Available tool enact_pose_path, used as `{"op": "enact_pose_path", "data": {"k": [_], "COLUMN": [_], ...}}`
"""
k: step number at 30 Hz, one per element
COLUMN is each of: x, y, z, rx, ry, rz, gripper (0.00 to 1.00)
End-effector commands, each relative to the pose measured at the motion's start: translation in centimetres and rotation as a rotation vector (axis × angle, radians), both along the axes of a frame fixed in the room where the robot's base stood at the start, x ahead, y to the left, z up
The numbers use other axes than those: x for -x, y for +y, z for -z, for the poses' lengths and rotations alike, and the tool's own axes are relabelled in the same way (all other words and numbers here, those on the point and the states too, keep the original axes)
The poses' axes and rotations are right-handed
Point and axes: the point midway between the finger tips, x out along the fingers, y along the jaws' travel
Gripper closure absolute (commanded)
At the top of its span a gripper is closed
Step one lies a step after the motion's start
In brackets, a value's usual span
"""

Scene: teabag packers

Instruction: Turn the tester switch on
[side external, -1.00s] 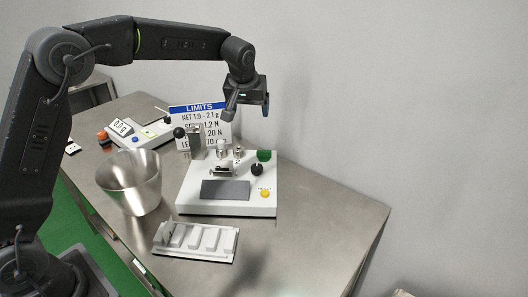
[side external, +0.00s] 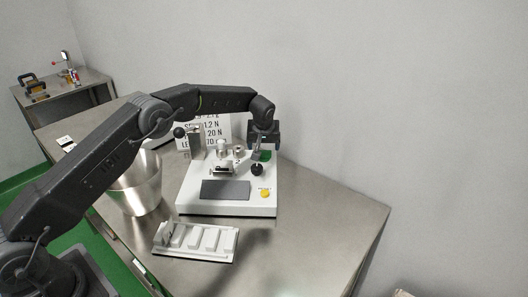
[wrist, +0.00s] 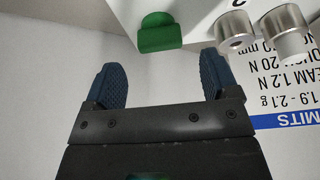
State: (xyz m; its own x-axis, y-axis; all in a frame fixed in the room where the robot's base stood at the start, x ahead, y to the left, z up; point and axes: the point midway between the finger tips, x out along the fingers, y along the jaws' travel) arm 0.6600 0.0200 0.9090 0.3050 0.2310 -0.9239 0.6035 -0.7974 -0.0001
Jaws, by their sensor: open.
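The tester (side external: 228,207) is a white box on the steel table with a dark grey plate on its front. A green rocker-like switch (side external: 266,156) sits at its back right corner, partly hidden by my gripper (side external: 262,148). My gripper is low over that corner. In the wrist view the green switch (wrist: 159,32) lies ahead of the two blue fingertips, between them sideways. My gripper (wrist: 163,80) is open and empty there, and a gap shows between it and the switch.
A black knob (side external: 257,169), yellow button (side external: 264,193) and metal cylinders (wrist: 234,30) are on the tester near the switch. The limits sign (wrist: 280,85) stands behind. A metal bucket (side external: 140,195) and white slotted tray (side external: 196,256) are left and in front. The table's right side is clear.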

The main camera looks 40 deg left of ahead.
Motion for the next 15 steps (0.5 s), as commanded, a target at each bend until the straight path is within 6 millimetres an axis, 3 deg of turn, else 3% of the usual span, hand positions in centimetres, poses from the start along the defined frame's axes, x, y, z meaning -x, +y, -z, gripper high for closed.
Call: {"op": "enact_pose_path", "data": {"k": [6, 15], "x": [-1.1, -1.5], "y": [0.8, 1.1], "z": [3.2, 4.4], "rx": [0.0, 0.0], "ry": [0.0, -0.001], "rz": [0.0, 0.001], "gripper": [0.19, 0.19]}}
